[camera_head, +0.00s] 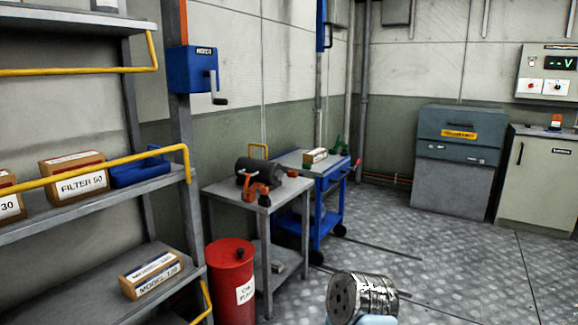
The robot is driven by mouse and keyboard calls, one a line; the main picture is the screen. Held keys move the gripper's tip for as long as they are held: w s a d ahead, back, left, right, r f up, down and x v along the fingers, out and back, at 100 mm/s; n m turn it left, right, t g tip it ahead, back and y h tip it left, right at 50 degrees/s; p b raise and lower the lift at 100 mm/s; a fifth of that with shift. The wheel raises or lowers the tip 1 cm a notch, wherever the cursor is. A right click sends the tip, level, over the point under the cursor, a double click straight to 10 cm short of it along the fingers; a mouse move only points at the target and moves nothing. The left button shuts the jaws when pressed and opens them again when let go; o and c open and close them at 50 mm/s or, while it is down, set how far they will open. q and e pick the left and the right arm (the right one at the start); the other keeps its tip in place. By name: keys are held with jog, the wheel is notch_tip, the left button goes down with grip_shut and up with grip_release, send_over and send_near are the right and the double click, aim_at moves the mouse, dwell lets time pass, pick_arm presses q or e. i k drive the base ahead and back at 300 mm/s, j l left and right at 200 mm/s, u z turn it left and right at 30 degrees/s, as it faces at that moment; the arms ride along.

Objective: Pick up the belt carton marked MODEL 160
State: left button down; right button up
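A brown carton (151,272) with a white label lies on the lower shelf at the left. Its label starts with MODEL and looks like 120, but the last digits are too small to be sure. Another small brown carton (315,155) sits on top of the blue trolley; its marking cannot be read. No carton clearly marked MODEL 160 shows.
The shelf rack (70,213) has yellow rails and holds a FILTER 50 carton (76,178). A red drum (231,283), a grey bench (226,196) and the blue trolley (336,173) stand beyond. A metal reel (362,297) is at the bottom. Floor is clear at right.

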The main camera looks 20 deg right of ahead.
aim_at(312, 157)
jog(key=i+l, duration=0.2)
jog(key=l, duration=0.15)
jog(key=i+l, duration=0.15)
jog(key=l, duration=0.2)
jog(key=i+l, duration=0.2)
jog(key=l, duration=0.15)
jog(key=i+l, duration=0.15)
jog(key=l, duration=0.2)
jog(key=i+l, duration=0.2)
jog(key=l, duration=0.15)
